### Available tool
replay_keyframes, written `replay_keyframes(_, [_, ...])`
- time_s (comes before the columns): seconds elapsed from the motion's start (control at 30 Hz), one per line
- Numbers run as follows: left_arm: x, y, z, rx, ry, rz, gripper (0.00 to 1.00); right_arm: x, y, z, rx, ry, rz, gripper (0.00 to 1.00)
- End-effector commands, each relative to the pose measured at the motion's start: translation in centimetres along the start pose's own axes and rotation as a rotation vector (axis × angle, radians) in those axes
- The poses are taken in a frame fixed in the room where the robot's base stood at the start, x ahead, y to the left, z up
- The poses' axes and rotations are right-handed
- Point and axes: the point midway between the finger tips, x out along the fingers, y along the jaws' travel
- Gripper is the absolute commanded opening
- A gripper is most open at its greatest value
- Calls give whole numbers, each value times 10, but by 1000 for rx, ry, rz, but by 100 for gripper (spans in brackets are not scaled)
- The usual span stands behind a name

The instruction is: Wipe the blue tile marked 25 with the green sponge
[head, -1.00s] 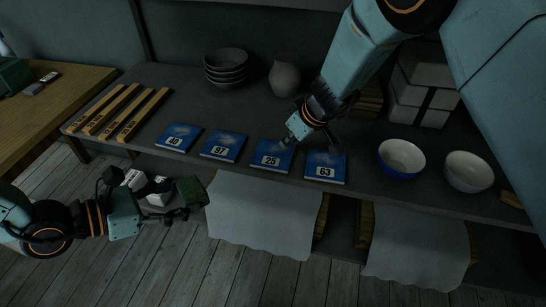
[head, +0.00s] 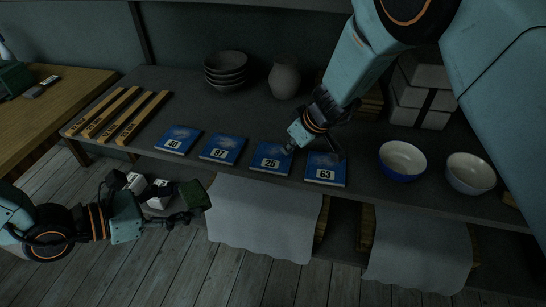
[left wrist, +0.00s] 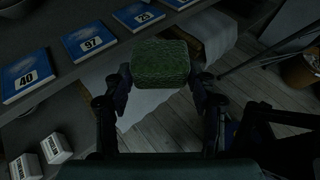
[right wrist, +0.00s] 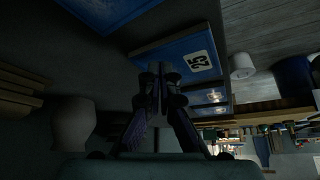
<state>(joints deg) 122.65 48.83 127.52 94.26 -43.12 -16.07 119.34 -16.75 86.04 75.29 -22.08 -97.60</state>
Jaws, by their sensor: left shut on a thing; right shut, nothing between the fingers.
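The blue tile marked 25 (head: 266,160) lies on the grey shelf between tiles 97 and 63. A pale smudge shows on its upper part. The tile also shows in the left wrist view (left wrist: 139,14) and the right wrist view (right wrist: 180,55). My left gripper (head: 187,215) is shut on the green sponge (head: 195,196), left of and in front of the shelf edge. The sponge also shows between the fingers in the left wrist view (left wrist: 160,64). My right gripper (head: 291,149) is shut and empty, with its tips at the right part of tile 25; contact is unclear.
Tiles 40 (head: 178,140), 97 (head: 222,149) and 63 (head: 325,170) lie in the same row. Two bowls (head: 402,160) stand to the right. Stacked bowls (head: 226,68) and a vase (head: 284,77) stand behind. White cloths (head: 262,220) hang below the shelf edge.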

Motion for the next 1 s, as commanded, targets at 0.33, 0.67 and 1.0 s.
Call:
replay_keyframes(0.33, [0,0,0,0,0,0,38,0,0,0,0,0,0,0])
replay_keyframes(0.67, [1,0,-2,0,0,0,38,2,0,1,0,0,0,0])
replay_keyframes(1.0, [3,0,-8,0,0,0,38,6,0,3,0,0,0,0])
